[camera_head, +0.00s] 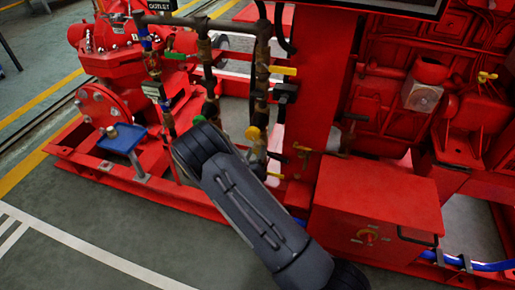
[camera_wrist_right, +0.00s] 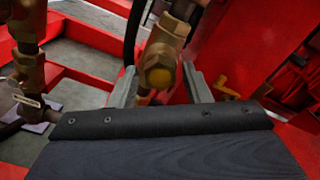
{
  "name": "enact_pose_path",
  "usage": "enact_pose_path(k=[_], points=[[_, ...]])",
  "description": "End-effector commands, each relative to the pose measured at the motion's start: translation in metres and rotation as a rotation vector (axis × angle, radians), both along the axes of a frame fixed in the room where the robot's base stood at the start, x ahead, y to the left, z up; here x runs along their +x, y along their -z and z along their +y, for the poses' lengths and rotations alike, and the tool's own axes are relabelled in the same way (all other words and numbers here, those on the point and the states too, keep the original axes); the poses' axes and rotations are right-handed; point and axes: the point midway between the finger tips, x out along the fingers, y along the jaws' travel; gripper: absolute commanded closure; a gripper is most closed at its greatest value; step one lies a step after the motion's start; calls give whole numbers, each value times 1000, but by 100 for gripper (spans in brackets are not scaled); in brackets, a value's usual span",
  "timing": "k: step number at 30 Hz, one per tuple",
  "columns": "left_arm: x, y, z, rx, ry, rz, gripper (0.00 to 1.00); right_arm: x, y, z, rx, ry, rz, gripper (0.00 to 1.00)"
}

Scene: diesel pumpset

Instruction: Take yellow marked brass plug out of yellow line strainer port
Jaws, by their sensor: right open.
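The yellow marked brass plug (camera_wrist_right: 160,76) faces me in the wrist view, seated in the end of the brass yellow line strainer (camera_wrist_right: 168,38). In the head view the yellow mark (camera_head: 252,133) shows just above my dark right arm. My right gripper (camera_wrist_right: 161,88) is open. Its two grey fingers stand left and right of the plug, with a visible gap on each side. I cannot tell how far the fingertips reach along the plug. In the head view my arm hides most of the right gripper. My left gripper is not in view.
A blue tray (camera_head: 122,139) sits on the red frame at left. Other brass pipework (camera_wrist_right: 28,68) stands left of the gripper. A red panel (camera_wrist_right: 228,50) and a yellow valve handle (camera_wrist_right: 226,86) are close on its right. A red box (camera_head: 375,215) stands at lower right.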

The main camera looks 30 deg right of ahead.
Motion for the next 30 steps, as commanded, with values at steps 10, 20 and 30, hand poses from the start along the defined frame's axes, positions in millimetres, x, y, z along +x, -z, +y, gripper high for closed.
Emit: enact_pose_path(k=[10, 20, 30], points=[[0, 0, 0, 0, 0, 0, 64, 0, 0, 0, 0, 0, 0, 92], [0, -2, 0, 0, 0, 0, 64, 0, 0, 1, 0, -1, 0, 96], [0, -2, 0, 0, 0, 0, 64, 0, 0, 1, -115, 0, 135, 96]])
